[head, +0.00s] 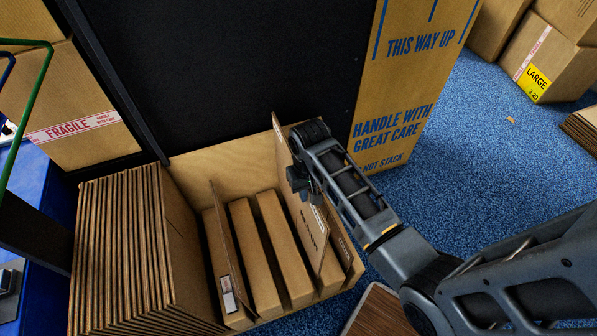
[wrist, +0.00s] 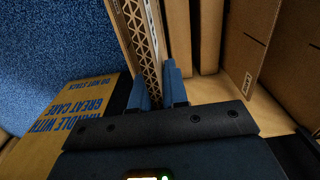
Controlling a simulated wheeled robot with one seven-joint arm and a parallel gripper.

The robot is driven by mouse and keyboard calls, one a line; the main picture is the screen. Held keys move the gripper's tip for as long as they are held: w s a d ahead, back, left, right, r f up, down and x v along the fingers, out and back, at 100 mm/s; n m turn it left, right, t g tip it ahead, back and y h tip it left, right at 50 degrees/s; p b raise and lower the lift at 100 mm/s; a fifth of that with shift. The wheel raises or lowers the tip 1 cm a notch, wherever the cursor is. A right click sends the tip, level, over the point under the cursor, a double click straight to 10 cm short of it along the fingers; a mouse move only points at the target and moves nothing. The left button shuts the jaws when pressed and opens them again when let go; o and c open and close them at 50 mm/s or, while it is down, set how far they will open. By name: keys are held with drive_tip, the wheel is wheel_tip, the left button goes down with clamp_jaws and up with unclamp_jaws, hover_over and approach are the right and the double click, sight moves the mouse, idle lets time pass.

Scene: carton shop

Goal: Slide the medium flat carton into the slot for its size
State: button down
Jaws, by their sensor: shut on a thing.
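A brown flat carton (head: 308,222) stands upright, on edge, at the right end of a wooden slotted rack (head: 201,172). My gripper (head: 303,178) is shut on its upper edge, with the arm reaching in from the right. In the wrist view the blue fingertips (wrist: 160,88) pinch the carton, whose corrugated edge (wrist: 138,30) shows. The carton rises well above the rack dividers; its lower edge lies among the right-hand slots, and how deep it sits is hidden. The rack has several thick brown dividers (head: 255,255), and another carton with a white label (head: 228,295) leans in its left part.
A stack of flat cartons (head: 125,245) stands close left of the rack. A black panel (head: 250,70) rises behind it, and a tall printed carton (head: 400,85) stands behind right. A LARGE-labelled box (head: 560,60) is far right. Blue carpet (head: 460,160) is open at right.

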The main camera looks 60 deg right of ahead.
hover_over(304, 234)
drive_tip(key=shift+f, duration=2.4)
drive_tip(key=shift+w+d+f+b, duration=0.1)
drive_tip(key=shift+d+f+b, duration=0.1)
drive_tip(key=shift+f+b, duration=0.5)
drive_tip(key=shift+w+d+f+b, duration=0.15)
drive_tip(key=shift+f+b, duration=0.25)
drive_tip(key=shift+f, duration=0.55)
wheel_tip(304, 234, down, 6)
drive_tip(key=b, duration=0.6)
drive_tip(key=shift+s, duration=0.1)
drive_tip(key=shift+f+b, duration=4.9)
drive_tip(key=shift+f, duration=2.4)
drive_tip(key=c, duration=1.1)
unclamp_jaws()
drive_tip(key=shift+o, duration=0.2)
